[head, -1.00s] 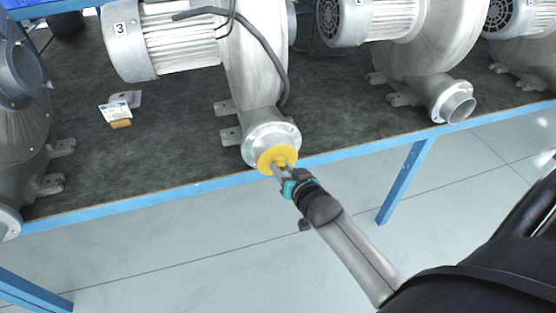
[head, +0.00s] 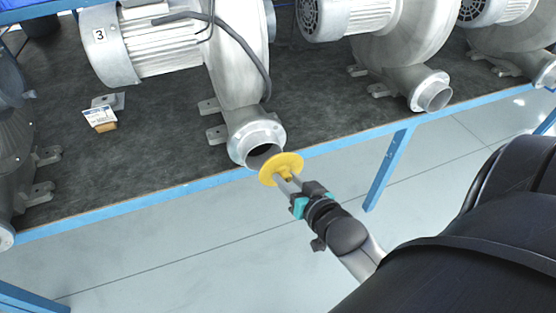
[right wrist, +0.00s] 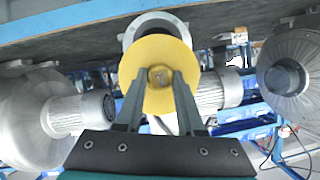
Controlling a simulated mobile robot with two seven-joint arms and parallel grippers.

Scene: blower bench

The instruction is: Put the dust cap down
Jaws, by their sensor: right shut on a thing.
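The yellow dust cap (head: 281,168) is a round disc with a small knob. My right gripper (head: 287,179) is shut on the knob and holds the cap just in front of the outlet of blower 3 (head: 256,139), apart from it. The outlet's dark opening shows behind the cap. In the right wrist view the cap (right wrist: 158,76) sits between the fingertips of my right gripper (right wrist: 158,80) and covers most of the outlet flange (right wrist: 152,22). My left gripper is not in view.
The bench (head: 150,160) has a dark top and a blue front edge. A small card on a wooden block (head: 101,119) lies left of blower 3, with bare bench top around it. More blowers (head: 410,60) stand to the right. The floor in front is clear.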

